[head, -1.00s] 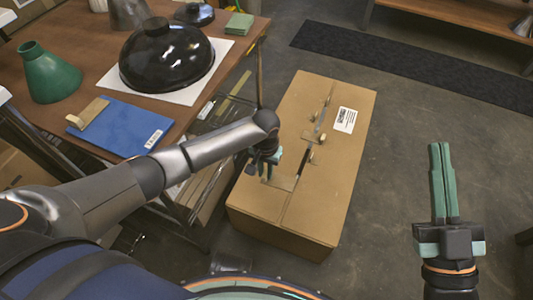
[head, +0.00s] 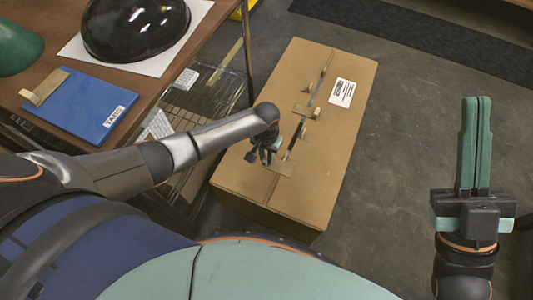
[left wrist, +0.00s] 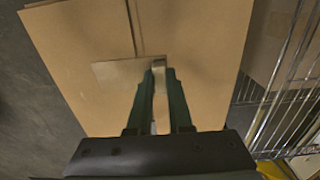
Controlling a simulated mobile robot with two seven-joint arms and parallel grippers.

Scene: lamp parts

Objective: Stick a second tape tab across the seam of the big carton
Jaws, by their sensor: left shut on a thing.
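The big carton (head: 335,150) stands on the floor with a seam running along its top; the seam shows dark in places. One tape tab (head: 306,111) lies across the seam near the middle. A second tape tab (head: 281,168) lies at the seam nearer the front. My left gripper (head: 267,157) is at that tab's left end. In the left wrist view this tab (left wrist: 117,74) crosses the seam and its raised end is between my fingers (left wrist: 158,84). I cannot tell if it is fully stuck. My right gripper (head: 477,140) is shut, empty and away to the right.
The table (head: 190,60) at left holds a black dome (head: 135,22), a green cone (head: 15,48) and a blue board (head: 82,108) with a tan piece (head: 45,86). A wire rack (head: 215,85) stands beside the carton. Floor right of the carton is clear.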

